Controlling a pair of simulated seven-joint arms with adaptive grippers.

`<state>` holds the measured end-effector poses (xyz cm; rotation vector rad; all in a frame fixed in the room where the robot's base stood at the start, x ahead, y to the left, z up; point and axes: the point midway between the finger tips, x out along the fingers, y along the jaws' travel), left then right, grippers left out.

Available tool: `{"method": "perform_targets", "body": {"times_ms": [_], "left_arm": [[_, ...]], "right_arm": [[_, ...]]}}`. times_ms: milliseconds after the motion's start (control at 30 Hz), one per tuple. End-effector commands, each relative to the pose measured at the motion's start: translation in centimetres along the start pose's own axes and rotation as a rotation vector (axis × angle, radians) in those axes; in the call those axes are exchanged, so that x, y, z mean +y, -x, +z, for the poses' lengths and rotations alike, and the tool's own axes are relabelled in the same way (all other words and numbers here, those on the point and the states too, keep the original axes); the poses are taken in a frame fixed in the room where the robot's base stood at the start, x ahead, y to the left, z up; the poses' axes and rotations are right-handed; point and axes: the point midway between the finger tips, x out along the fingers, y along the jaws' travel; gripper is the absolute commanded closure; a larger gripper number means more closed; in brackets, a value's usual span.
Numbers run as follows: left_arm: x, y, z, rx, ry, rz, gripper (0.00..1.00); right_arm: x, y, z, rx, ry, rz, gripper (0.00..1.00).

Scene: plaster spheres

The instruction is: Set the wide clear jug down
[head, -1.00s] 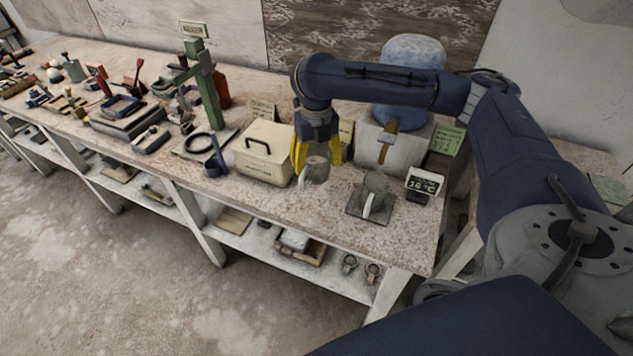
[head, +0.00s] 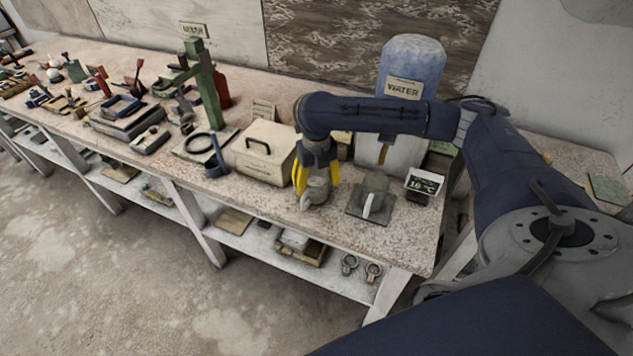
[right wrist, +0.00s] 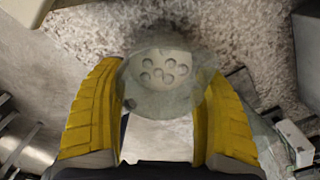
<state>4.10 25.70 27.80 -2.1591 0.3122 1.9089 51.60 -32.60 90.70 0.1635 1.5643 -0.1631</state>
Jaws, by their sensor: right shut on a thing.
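My right gripper (head: 317,180), with yellow fingers, is shut on the wide clear jug (head: 317,192) low over the bench top, in front of the cream box's right side. The jug looks upright, its pale handle towards the front left. I cannot tell whether its base touches the bench. In the right wrist view the gripper (right wrist: 163,100) has one finger on each side of the jug (right wrist: 163,80), and several round marks show through it. My left gripper is not in view.
A second clear vessel (head: 375,190) with a white handle stands on a dark square mat (head: 355,212) close to the right. A temperature display (head: 424,184), the cream box (head: 262,160) and a blue-topped water dispenser (head: 410,70) stand near. The bench front edge is clear.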

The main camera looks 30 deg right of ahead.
Motion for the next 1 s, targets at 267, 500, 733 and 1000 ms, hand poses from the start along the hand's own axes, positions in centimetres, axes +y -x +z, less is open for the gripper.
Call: {"method": "perform_targets", "body": {"times_ms": [267, 500, 733, 1000], "left_arm": [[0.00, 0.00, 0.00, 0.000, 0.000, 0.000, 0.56], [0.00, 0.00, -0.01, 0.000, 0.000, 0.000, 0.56], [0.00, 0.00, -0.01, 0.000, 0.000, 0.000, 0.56], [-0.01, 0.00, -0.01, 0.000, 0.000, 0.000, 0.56]], "right_arm": [[0.01, -0.11, 0.02, 0.000, 0.000, 0.000, 0.75], [0.00, -0.48, -0.02, 0.001, 0.001, 0.000, 0.19], [0.00, -0.47, -0.01, 0.000, 0.000, 0.000, 0.04], [0.02, -0.36, -0.02, 0.001, 0.000, 0.001, 0.04]]}}
